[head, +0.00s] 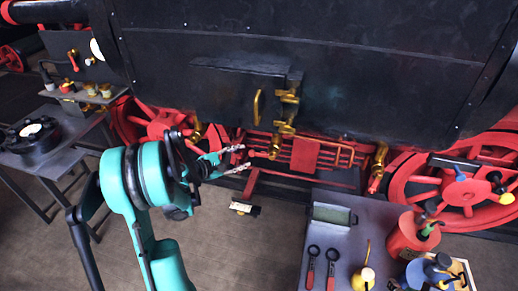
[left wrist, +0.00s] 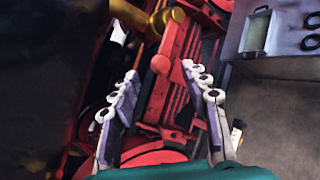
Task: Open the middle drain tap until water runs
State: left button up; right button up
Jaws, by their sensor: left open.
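The middle drain tap (head: 284,128) is a brass fitting under the dark tank, with a red end (head: 275,150) hanging below it. My left gripper (head: 244,157) is open and empty, just left of that red end, with a small gap seen in the head view. In the left wrist view a brass part (left wrist: 165,18) shows at the top, beyond the open fingers (left wrist: 160,72). A red piece lies between or behind the fingertips there; I cannot tell which. My right gripper is not in view.
Other brass taps hang to the left (head: 195,132) and right (head: 377,165). Red wheels (head: 465,190) and red rods lie behind. A grey bench (head: 345,225) with tools and cans stands front right.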

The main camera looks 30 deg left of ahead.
aim_at(252, 153)
pick_arm(q)
jog(key=x, duration=0.6)
grip_shut()
